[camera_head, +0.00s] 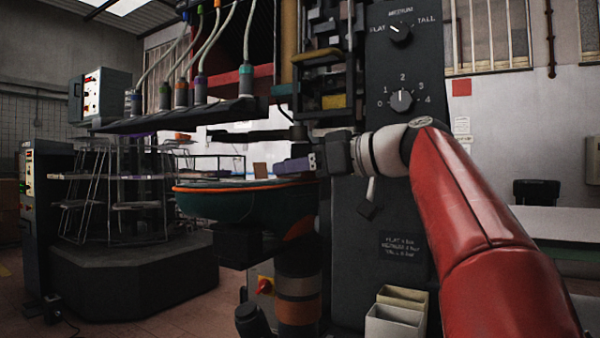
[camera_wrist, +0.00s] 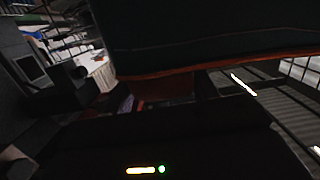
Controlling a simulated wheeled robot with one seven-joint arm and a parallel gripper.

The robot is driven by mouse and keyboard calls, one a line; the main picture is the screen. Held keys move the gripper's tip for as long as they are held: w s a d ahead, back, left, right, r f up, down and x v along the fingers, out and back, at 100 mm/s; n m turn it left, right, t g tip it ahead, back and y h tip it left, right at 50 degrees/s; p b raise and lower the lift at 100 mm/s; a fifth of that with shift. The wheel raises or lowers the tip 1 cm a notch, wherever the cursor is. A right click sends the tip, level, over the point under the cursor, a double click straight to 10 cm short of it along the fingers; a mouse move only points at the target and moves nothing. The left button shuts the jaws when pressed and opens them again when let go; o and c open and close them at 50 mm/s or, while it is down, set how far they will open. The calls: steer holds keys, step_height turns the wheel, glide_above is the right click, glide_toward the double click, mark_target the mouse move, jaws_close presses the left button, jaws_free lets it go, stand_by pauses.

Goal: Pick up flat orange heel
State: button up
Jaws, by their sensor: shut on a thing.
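My gripper (camera_head: 285,166) reaches left from my red arm, at the rim of a dark green tub with an orange edge (camera_head: 245,207). In the wrist view, a dim orange-brown piece (camera_wrist: 164,88) sits between the dark fingers of my gripper (camera_wrist: 160,92), which are shut on it. It looks like the flat orange heel, but the view is too dark to show its shape clearly. In the head view I cannot make out the held piece. A small orange item (camera_head: 182,136) shows farther back, near the wire rack.
The dark machine column with dials (camera_head: 403,100) stands close behind my arm. Hanging bottles with hoses (camera_head: 200,90) line a shelf at upper left. The wire rack (camera_head: 110,190) stands at left. Pale bins (camera_head: 395,315) sit low at the column's foot.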

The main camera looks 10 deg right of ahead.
steer(key=shift+r, duration=0.15)
steer(key=shift+c, duration=0.2)
steer(key=shift+r, duration=0.25)
step_height(320, 180, up, 3)
steer(key=shift+r+p, duration=0.15)
steer(key=shift+p, duration=0.75)
steer(key=f+b+v, duration=0.1)
steer(key=f+v, duration=0.2)
steer(key=v, duration=1.4)
steer(key=shift+s+d+f+b, duration=0.2)
steer(key=shift+s+d+b, duration=0.2)
